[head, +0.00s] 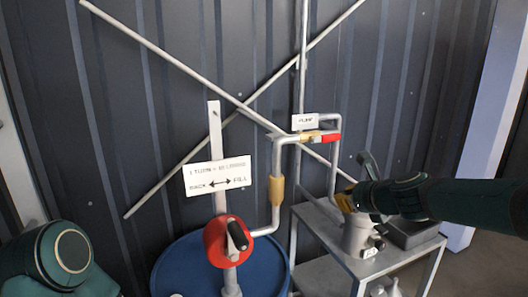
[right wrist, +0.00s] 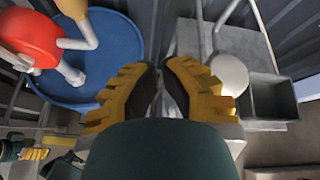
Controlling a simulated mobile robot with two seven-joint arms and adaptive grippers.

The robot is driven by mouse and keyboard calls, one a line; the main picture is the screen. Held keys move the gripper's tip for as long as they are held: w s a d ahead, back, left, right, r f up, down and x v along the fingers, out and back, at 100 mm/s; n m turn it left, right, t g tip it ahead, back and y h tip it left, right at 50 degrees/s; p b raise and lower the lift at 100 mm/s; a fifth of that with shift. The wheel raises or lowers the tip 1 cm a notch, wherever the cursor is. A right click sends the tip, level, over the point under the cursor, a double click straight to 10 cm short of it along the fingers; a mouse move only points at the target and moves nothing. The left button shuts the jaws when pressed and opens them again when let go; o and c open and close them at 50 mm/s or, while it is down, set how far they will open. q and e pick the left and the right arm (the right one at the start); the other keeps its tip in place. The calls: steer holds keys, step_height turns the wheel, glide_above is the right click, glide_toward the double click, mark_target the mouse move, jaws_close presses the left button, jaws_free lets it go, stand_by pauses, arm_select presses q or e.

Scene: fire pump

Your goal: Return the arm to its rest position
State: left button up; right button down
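My right arm comes in from the right in the head view. Its gripper (head: 346,201) is above the grey table, at the top of a grey metal cylinder (head: 357,237). In the right wrist view the yellow ridged fingers of the right gripper (right wrist: 162,82) stand apart with a gap between them, and nothing is visibly held. Green and yellow parts at the lower left of the right wrist view look like my left gripper (right wrist: 35,153); its fingers are too small to read. Only a rounded link of my left arm shows at the left in the head view.
A blue drum (head: 185,268) with a red pump (head: 229,242) and pipes stands left of the table (head: 322,226). A vertical pipe (head: 332,165) rises close to the right gripper. A grey bin (right wrist: 272,98) is on the table. A dark ribbed wall stands behind.

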steer(key=s+a+f+n+g, duration=0.2)
steer(key=s+f+n, duration=0.15)
steer(key=f, duration=0.65)
steer(key=s+a+f+n+g+h, duration=0.1)
steer(key=s+a+f+n+g, duration=0.1)
steer(key=f+n, duration=0.5)
steer(key=s+a+f+n+g, duration=0.2)
steer(key=f, duration=1)
steer(key=s+a+f+n+g, duration=0.2)
steer(key=s+a+f+n, duration=0.1)
steer(key=s+f+n, duration=0.4)
steer(key=s+a+f+n+g, duration=0.2)
steer(key=s+f+n, duration=0.5)
steer(key=s, duration=0.4)
steer(key=shift+s+a+f+y, duration=0.2)
steer(key=shift+s+a+y, duration=0.2)
steer(key=shift+a, duration=0.5)
